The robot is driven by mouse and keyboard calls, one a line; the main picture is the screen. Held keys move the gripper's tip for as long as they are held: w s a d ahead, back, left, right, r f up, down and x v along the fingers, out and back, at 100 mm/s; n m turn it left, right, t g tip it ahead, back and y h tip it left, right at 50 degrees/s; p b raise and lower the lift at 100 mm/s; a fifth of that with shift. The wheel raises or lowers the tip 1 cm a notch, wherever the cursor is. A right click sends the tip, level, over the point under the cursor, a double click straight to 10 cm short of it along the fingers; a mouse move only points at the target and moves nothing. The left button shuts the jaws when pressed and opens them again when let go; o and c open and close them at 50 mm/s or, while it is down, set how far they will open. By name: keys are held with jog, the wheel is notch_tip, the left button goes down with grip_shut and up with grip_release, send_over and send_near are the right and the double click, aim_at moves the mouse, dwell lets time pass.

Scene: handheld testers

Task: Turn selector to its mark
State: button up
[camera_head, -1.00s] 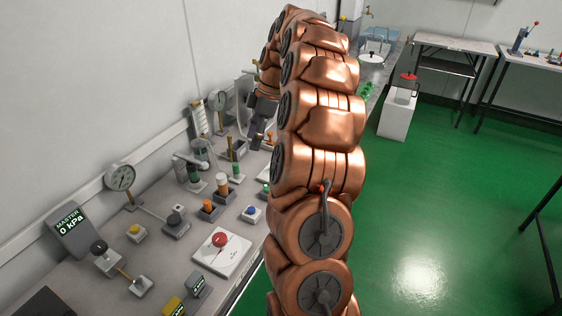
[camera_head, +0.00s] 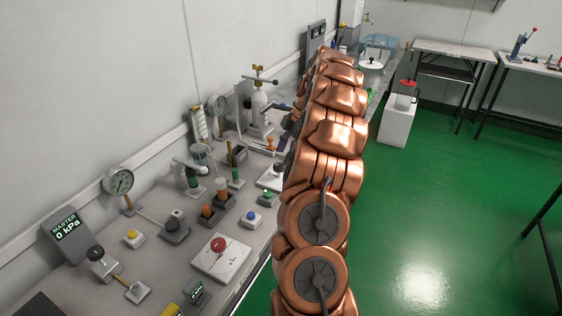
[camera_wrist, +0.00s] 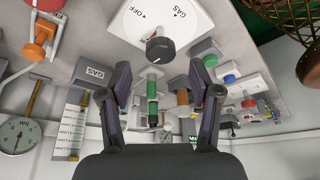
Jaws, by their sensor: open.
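A black selector knob (camera_wrist: 160,49) stands on a white dial plate marked GAS and OFF (camera_wrist: 182,22) in the wrist view. A pale line shows on the knob. In the head view the plate (camera_head: 268,181) is partly hidden by my arm. My gripper (camera_wrist: 160,82) is open and empty, its two dark fingers spread, with the knob just beyond the fingertips and not between them. In the head view my gripper is mostly hidden behind my copper arm. A second white plate carries a red knob (camera_head: 219,244); it is also in the wrist view (camera_wrist: 248,104).
The grey bench is crowded: a green-banded post (camera_wrist: 152,104), an orange post (camera_head: 222,188), a blue button (camera_head: 251,217), a pressure gauge (camera_head: 120,181) and a MASTER display reading 0 kPa (camera_head: 72,231). An orange clamp (camera_wrist: 41,36) is at the wrist view's upper left.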

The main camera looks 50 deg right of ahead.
aim_at(280, 165)
jog(key=shift+x, duration=1.9)
jog(key=shift+c, duration=0.2)
jog(key=c, duration=1.1)
